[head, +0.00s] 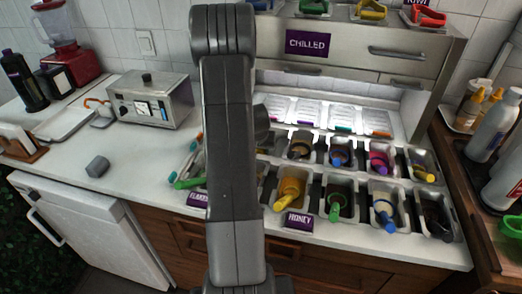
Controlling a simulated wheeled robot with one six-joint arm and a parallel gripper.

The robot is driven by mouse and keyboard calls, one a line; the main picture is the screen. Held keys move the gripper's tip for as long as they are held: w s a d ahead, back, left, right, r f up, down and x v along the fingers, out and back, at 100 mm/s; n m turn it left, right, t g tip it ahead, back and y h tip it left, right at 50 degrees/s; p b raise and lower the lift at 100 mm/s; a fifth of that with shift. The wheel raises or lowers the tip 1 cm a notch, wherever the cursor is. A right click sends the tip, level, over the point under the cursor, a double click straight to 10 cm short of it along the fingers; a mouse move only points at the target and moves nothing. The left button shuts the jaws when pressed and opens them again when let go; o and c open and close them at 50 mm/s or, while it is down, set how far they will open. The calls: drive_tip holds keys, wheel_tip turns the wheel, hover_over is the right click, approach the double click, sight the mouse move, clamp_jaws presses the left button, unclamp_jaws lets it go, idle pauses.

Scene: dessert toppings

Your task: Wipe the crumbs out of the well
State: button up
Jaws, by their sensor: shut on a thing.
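A counter unit holds two rows of metal wells, most with coloured scoops or ladles in them. The front row shows a well with a yellow ladle (290,190), one with a green-handled tool (336,206), one with a blue-handled tool (385,217) and a dark one (436,215). I cannot make out crumbs in any well, nor which well is meant. My arm stands upright across the middle and hides part of the wells at the left. My gripper is not visible; it is hidden behind the arm or outside the picture.
A grey block (97,167) lies on the counter at the left. Behind it stands a metal appliance (150,100). Coloured-handled tools (190,170) lie left of my arm. A steel cabinet (350,50) rises behind the wells, and bottles (492,124) stand at the right.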

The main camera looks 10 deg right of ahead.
drive_tip(key=shift+s+a+f+b, duration=0.1)
drive_tip(key=shift+s+a+b, duration=0.2)
drive_tip(key=shift+s, duration=0.3)
drive_tip(key=shift+w+d+r+p, duration=0.25)
drive_tip(key=shift+w+p, duration=0.1)
drive_tip(key=shift+w, duration=0.15)
drive_tip(key=shift+w+d+p, duration=0.25)
drive_tip(key=shift+w+d, duration=0.05)
drive_tip(key=shift+w, duration=0.4)
drive_tip(key=shift+w+d+p, duration=0.25)
drive_tip(key=shift+w+d, duration=0.05)
drive_tip(key=shift+w, duration=0.4)
drive_tip(key=shift+s+f+b, duration=0.25)
drive_tip(key=shift+s+b, duration=0.2)
drive_tip(key=shift+s, duration=0.05)
drive_tip(key=shift+s+b, duration=0.85)
drive_tip(key=shift+s, duration=0.95)
